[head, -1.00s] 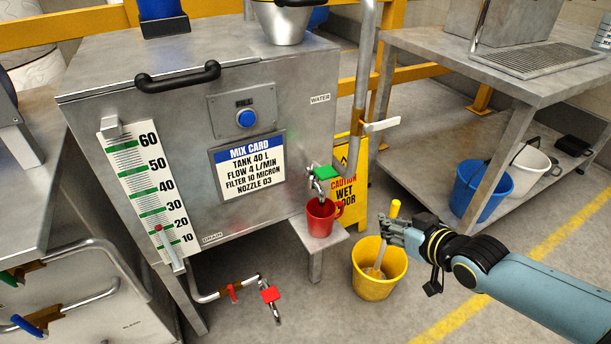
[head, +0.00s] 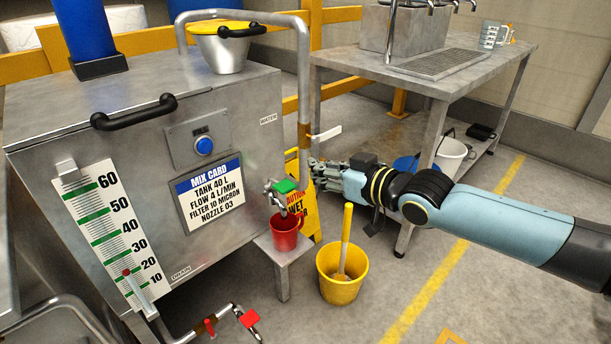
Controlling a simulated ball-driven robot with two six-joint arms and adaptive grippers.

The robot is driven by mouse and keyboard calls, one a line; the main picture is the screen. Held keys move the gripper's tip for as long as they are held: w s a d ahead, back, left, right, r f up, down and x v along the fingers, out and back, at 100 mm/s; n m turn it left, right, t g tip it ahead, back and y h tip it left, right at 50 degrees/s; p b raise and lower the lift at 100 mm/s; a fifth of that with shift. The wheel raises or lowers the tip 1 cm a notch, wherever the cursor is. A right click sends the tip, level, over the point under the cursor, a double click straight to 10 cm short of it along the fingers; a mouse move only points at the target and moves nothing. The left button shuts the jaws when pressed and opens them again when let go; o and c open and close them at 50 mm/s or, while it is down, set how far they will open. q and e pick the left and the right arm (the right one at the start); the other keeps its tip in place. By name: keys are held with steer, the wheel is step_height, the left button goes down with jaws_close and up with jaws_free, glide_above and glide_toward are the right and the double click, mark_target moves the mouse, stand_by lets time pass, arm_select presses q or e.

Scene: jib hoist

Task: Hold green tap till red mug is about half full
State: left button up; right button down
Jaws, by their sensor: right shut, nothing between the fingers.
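How much is in the mug cannot be told. My right gripper (head: 318,172) is shut and empty, a little to the right of the tap and slightly higher in the picture, apart from it. My left gripper is out of view.
A white lever (head: 326,133) on the upright pipe is just above my right gripper. A yellow wet-floor sign (head: 306,215) stands behind the mug. A yellow bucket (head: 342,288) with a handle in it stands on the floor. A red tap (head: 249,318) is low on the tank.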

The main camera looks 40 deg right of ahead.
mark_target(291, 188)
steer(key=b+x, duration=0.2)
steer(key=x, duration=0.1)
steer(key=b+x, duration=0.2)
steer(key=x, duration=0.1)
steer(key=f+b+x, duration=0.1)
steer(key=b+x, duration=0.2)
steer(key=shift+w+f, duration=0.15)
steer(key=shift+w, duration=0.1)
steer(key=shift+f, duration=0.75)
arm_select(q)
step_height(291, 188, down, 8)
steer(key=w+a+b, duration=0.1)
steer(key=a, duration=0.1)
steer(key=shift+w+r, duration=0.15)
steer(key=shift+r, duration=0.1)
arm_select(e)
steer(key=shift+s+f, duration=0.1)
steer(key=shift+f, duration=0.6)
